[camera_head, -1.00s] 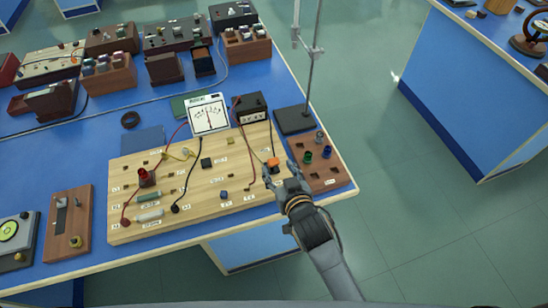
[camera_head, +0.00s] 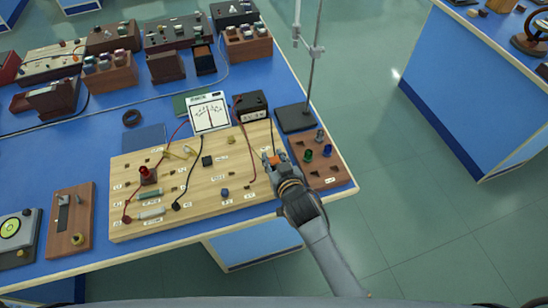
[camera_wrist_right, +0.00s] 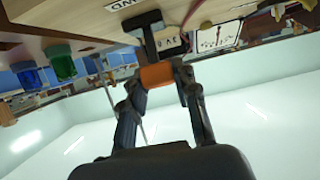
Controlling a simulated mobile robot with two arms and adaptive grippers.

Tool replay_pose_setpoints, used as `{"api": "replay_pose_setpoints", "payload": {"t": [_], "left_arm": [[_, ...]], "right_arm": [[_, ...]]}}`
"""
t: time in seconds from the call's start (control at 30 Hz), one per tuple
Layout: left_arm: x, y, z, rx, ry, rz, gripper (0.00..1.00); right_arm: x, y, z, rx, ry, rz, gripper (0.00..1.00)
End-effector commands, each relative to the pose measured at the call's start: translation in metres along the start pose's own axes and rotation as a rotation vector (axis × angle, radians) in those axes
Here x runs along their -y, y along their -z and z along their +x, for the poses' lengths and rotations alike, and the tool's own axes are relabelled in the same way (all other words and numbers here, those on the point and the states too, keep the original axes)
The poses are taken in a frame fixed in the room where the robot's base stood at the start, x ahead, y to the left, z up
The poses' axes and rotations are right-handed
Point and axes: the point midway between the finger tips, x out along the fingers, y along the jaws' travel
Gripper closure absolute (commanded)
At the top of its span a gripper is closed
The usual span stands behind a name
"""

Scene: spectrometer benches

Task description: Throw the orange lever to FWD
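The orange lever (camera_head: 273,160) is at the right end of the wooden circuit board (camera_head: 215,193). In the right wrist view its orange handle (camera_wrist_right: 157,75) sits on a black arm, with a white label partly reading FWD (camera_wrist_right: 124,4), upside down, at the top. My right gripper (camera_head: 272,155) reaches the lever from the front right. In the wrist view its two fingers (camera_wrist_right: 160,80) are closed in on both sides of the orange handle and appear to touch it. The fingers hide part of the lever in the head view. My left gripper is not in view.
A brown board with green and blue knobs (camera_head: 330,175) lies just right of my right gripper. A stand with a black base (camera_head: 296,118) and tall rod rises behind. A white meter (camera_head: 208,112) and a black box (camera_head: 252,107) stand behind the board, with wires running across it.

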Motion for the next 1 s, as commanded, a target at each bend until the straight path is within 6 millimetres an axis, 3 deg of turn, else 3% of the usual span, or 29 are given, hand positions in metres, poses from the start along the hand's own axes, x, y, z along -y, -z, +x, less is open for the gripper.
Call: {"api": "replay_pose_setpoints", "payload": {"t": [0.3, 0.63, 0.67, 0.77, 1.0], "left_arm": [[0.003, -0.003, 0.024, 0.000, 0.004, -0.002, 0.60], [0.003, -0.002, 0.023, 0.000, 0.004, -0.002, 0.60], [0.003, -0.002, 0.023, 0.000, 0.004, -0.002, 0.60], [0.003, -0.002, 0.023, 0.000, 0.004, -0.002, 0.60], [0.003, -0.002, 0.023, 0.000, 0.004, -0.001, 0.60]], "right_arm": [[0.001, -0.008, -0.002, -0.085, 0.001, 0.003, 1.00], [0.000, -0.004, -0.005, -0.104, 0.001, 0.000, 1.00], [0.000, -0.004, -0.005, -0.104, 0.001, 0.000, 0.69], [0.000, -0.004, -0.005, -0.104, 0.001, 0.000, 0.49], [0.000, -0.004, -0.004, -0.104, 0.001, 0.000, 0.47]]}}
